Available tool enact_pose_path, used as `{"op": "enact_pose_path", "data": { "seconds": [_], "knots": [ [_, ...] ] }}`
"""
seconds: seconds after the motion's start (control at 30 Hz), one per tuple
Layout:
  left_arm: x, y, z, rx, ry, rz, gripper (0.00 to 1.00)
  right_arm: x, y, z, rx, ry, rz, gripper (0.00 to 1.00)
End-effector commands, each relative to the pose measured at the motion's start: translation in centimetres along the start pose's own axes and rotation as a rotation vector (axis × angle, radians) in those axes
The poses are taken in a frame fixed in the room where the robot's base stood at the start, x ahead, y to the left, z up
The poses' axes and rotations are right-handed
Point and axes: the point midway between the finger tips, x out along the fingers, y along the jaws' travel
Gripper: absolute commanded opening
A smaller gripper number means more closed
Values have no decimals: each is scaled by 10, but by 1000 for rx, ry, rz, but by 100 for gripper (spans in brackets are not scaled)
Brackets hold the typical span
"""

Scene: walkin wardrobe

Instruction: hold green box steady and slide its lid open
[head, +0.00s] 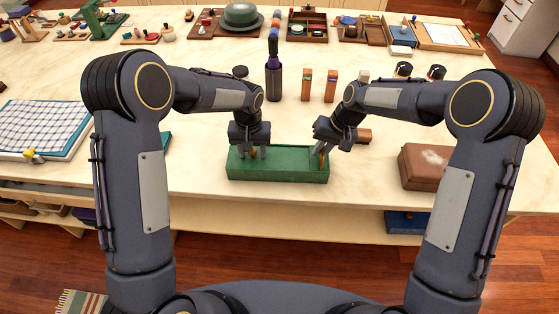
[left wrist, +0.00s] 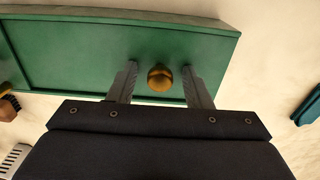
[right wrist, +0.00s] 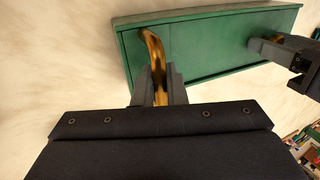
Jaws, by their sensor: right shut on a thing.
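The green box (head: 285,174) lies lengthwise near the table's front edge, and its flat green top covers it in the views I have. My left gripper (head: 253,152) is over the box's left part. In the left wrist view its open fingers (left wrist: 162,84) stand on both sides of a round brass knob (left wrist: 160,78), with a gap on each side. My right gripper (head: 321,154) is at the box's right end. In the right wrist view its fingers (right wrist: 160,84) are shut on a curved brass handle (right wrist: 155,55). The fingers partly hide the handle.
A dark bottle (head: 274,82) and two orange-brown blocks (head: 307,86) stand behind the box. A brown case (head: 425,166) lies to the right, a checked cloth (head: 45,128) to the left. Trays and trinkets line the back. Pale tabletop is free on either side of the box.

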Motion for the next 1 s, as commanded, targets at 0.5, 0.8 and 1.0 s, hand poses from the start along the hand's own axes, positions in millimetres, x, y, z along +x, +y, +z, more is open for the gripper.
{"op": "enact_pose_path", "data": {
  "seconds": [0.5,0.8,1.0],
  "knots": [
    [11,-15,4,-6,-15,-8,30,-2,-2,-1,-4,5,-3,0],
    [11,-29,4,-4,-17,-10,30,-2,-1,-2,-3,6,-2,0],
    [11,-38,4,-3,-18,-10,30,-2,-1,-2,-3,6,-2,0]
  ]
}}
